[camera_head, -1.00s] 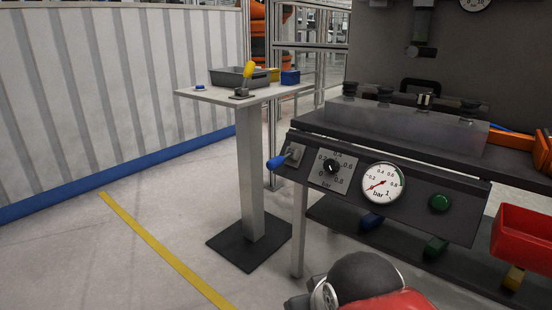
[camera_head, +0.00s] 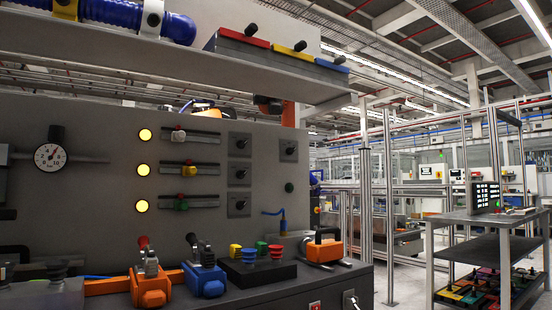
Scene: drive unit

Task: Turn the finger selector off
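No label marks a finger selector, so I cannot tell which control it is. Small black knobs sit on square plates on the grey upright panel: an upper one (camera_head: 241,143), a middle one (camera_head: 240,174), a lower one (camera_head: 240,205) and one farther right (camera_head: 290,150). The settings of the black knobs are too small to read. My gripper is not in view.
Three round yellow lamps (camera_head: 143,170) glow on the panel. A dial gauge (camera_head: 50,157) is at left. An orange lever block (camera_head: 151,287) and a blue lever block (camera_head: 205,279) stand on the bench below. A shelf (camera_head: 200,53) overhangs the panel. A grey table (camera_head: 487,216) stands right.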

